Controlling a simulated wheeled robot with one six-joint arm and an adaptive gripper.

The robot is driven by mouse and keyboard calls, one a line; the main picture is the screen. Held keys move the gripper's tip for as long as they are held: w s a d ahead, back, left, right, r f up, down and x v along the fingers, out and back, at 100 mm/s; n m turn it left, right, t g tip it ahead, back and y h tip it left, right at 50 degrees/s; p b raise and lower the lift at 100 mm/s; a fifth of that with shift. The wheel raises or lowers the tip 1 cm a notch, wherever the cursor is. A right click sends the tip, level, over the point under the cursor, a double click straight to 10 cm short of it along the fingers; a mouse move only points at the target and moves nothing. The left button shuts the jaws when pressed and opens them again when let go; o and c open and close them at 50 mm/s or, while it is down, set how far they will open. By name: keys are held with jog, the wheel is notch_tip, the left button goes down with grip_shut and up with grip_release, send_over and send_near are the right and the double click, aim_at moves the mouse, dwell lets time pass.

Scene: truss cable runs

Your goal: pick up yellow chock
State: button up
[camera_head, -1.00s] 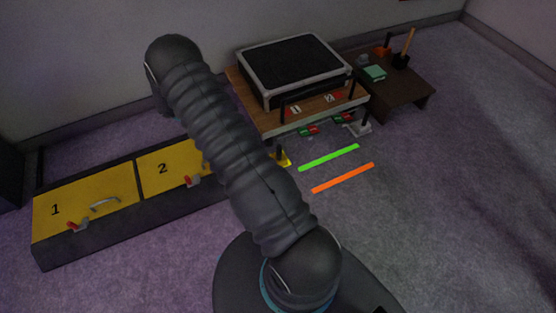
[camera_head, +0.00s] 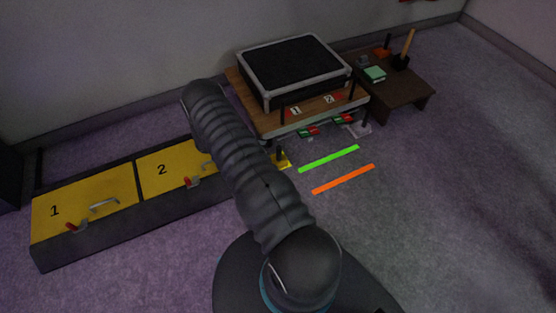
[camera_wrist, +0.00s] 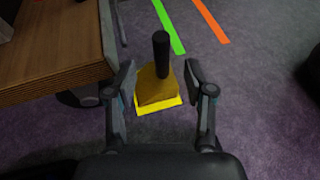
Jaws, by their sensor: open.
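The yellow chock (camera_wrist: 156,92) is a wedge on a flat yellow base with an upright black handle (camera_wrist: 161,52). It stands on the carpet in the wrist view, beside the wooden platform. In the head view the yellow chock (camera_head: 283,159) shows just right of my arm, partly hidden by it. My gripper (camera_wrist: 159,72) is open, with one finger on each side of the chock in the wrist picture. The fingers do not appear to hold it; how far above it they are I cannot tell.
A wooden platform (camera_head: 258,117) carries a black case (camera_head: 296,70). Yellow-lidded boxes (camera_head: 85,205) stand at left. Green (camera_head: 329,158) and orange (camera_head: 343,179) strips lie on the floor. A dark low table (camera_head: 400,88) is at back right. Open carpet lies right.

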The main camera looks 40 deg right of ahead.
send_over(276, 160)
jog(key=shift+s+f, duration=0.1)
jog(key=shift+f, duration=1)
grip_shut()
